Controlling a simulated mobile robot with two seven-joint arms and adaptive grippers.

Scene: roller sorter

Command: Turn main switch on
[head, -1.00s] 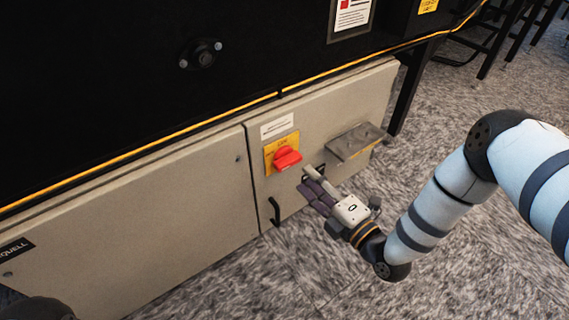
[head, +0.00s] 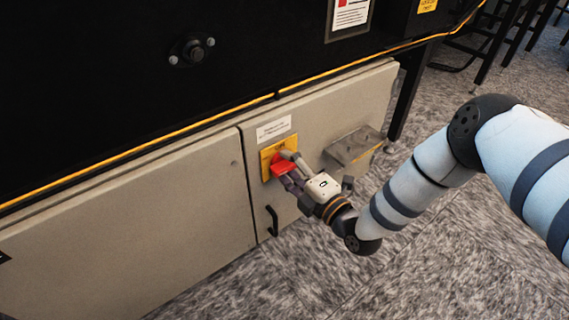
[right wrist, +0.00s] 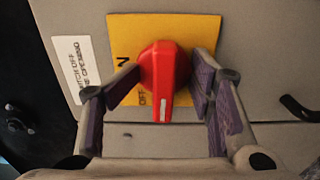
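The main switch is a red rotary knob (head: 280,167) on a yellow plate (head: 266,163), on the grey cabinet door. In the right wrist view the knob (right wrist: 163,75) has its handle pointing down the picture, with a white mark near that end. Part of the word OFF shows beside the handle, and an N shows higher up. My right gripper (head: 287,168) is at the switch. Its purple-padded fingers (right wrist: 167,78) are apart, one on each side of the knob. I cannot tell whether either finger touches it. My left gripper is not in view.
A metal box-like ledge (head: 355,146) sticks out of the door right of the switch. A black door handle (head: 272,220) is below it. A white label (head: 273,128) sits above the plate. The carpeted floor (head: 440,255) at right is open.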

